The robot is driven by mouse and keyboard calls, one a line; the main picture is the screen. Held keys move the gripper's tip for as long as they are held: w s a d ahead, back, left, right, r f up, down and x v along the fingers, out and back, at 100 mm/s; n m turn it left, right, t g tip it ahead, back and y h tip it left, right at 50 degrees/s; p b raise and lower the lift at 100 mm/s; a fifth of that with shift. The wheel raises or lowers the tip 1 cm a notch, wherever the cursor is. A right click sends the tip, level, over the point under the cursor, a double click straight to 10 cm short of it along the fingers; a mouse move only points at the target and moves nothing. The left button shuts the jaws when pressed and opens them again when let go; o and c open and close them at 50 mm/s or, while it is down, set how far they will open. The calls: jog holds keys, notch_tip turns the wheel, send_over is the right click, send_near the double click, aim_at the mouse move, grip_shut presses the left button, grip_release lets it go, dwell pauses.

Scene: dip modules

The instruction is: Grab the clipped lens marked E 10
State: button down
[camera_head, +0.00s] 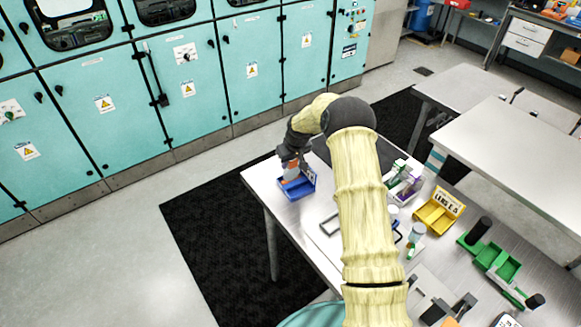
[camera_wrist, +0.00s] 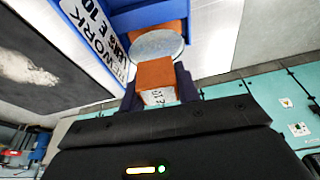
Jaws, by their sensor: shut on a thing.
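The clipped lens is a clear round disc (camera_wrist: 157,45) in an orange clip (camera_wrist: 155,74). A white label on the clip reads, upside down, what looks like E 10. My gripper (camera_wrist: 158,88) is shut on the orange clip, with a dark finger on each side. The lens is at a blue tray (camera_wrist: 150,16) whose white sign (camera_wrist: 92,28) reads REWORK LENS E 10. In the head view, my gripper (camera_head: 291,164) is at the blue tray (camera_head: 296,191) on the table's far left corner. I cannot tell whether the lens still touches the tray.
A yellow tray (camera_head: 432,221) with a sign, a white-and-purple holder (camera_head: 404,182) and green blocks (camera_head: 496,262) stand right of my arm on the metal table (camera_head: 262,174). Teal cabinets (camera_head: 189,90) line the back. A second table (camera_head: 520,150) stands at right.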

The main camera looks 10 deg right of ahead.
notch_tip(320, 180, up, 18)
jog(key=b, duration=0.4)
dwell(0.6)
